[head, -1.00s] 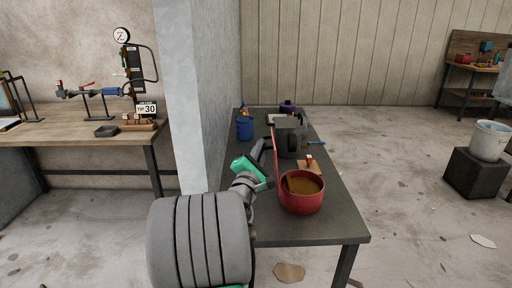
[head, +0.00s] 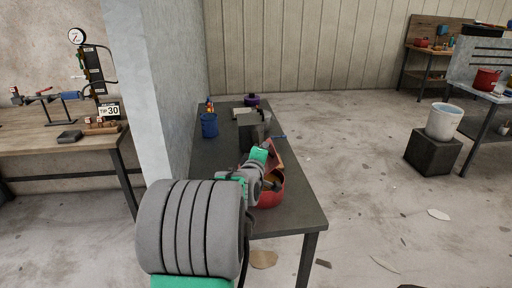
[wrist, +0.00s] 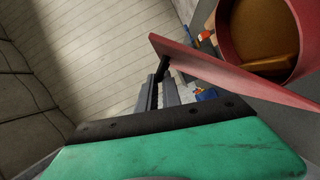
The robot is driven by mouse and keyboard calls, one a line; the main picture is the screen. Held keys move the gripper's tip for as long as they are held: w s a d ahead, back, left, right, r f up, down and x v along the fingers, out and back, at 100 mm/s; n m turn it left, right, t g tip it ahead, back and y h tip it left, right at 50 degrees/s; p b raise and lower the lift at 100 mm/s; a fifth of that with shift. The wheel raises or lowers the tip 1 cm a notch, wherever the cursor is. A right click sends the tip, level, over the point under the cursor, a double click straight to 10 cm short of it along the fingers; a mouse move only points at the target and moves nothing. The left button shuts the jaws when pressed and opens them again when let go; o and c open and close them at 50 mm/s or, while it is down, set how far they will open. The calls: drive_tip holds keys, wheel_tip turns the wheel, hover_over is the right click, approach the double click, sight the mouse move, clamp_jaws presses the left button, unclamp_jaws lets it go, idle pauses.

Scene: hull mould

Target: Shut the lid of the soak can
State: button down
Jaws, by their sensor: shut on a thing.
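The soak can is a red round pot (head: 270,200) on the near part of the dark table, partly hidden behind my arm. The wrist view shows its red wall (wrist: 224,22), brown contents and a wooden piece inside. Its flat red lid (wrist: 230,75) is raised and tilted, not flat on the rim, and it also shows in the head view (head: 277,152). My gripper (wrist: 165,75) is shut on the lid at its edge. The fingertips are hidden by my wrist in the head view.
A blue cup (head: 209,125), a grey box-like object (head: 250,125) and a purple pot (head: 251,99) stand farther back on the dark table (head: 295,205). A concrete pillar is close on the left. Open floor lies to the right, before a white bucket (head: 444,121) on a black block.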

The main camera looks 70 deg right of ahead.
drive_tip(key=shift+s+d+f+m+t+y+b, duration=0.35)
drive_tip(key=shift+s+d+f+m+y+b, duration=0.2)
drive_tip(key=shift+s+f+m+b, duration=0.75)
drive_tip(key=shift+s+d+f+m+t+y+b, duration=0.4)
drive_tip(key=shift+s+f+m+b, duration=0.6)
drive_tip(key=shift+f, duration=0.75)
drive_tip(key=shift+s+d+f+m+t+y+b, duration=0.25)
drive_tip(key=shift+s+d+f+m+y+b, duration=0.35)
drive_tip(key=shift+s+f+m+b, duration=0.55)
drive_tip(key=shift+w+f, duration=0.2)
drive_tip(key=shift+f, duration=0.25)
drive_tip(key=c, duration=1.6)
unclamp_jaws()
drive_tip(key=shift+c, duration=0.2)
drive_tip(key=shift+o, duration=0.6)
drive_tip(key=v, duration=0.7)
drive_tip(key=shift+a, duration=0.35)
drive_tip(key=shift+r, duration=0.15)
